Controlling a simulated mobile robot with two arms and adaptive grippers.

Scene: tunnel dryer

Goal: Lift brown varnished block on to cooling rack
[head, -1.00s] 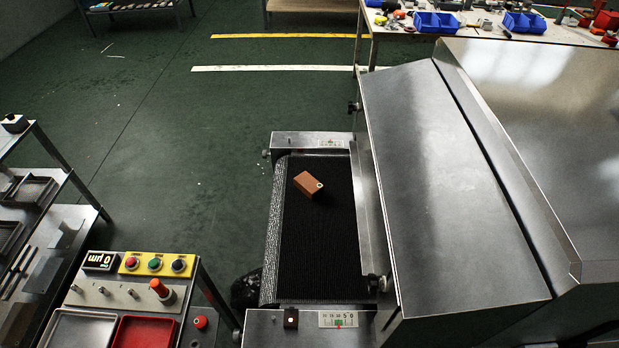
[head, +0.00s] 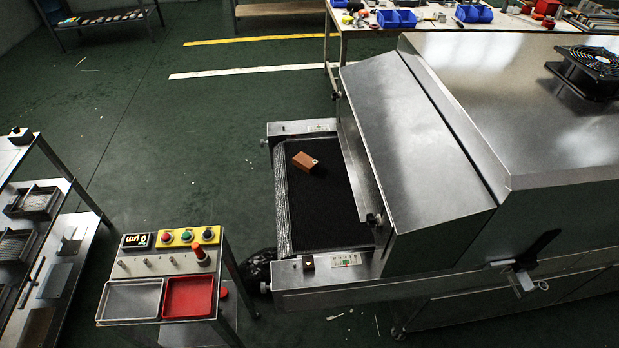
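The brown varnished block (head: 306,161) lies on the black mesh conveyor belt (head: 318,215) at the open end of the tunnel dryer (head: 420,130). It sits near the far end of the visible belt, with a small light spot on its right end. A metal rack (head: 62,258) with shelves and trays stands at the left edge; I cannot tell whether it is the cooling rack. Neither of my grippers is in view.
A control stand (head: 165,262) with buttons, a grey tray (head: 130,300) and a red tray (head: 188,297) stands between the rack and the dryer. A workbench (head: 440,22) with blue bins is at the back. The green floor (head: 190,130) is open behind.

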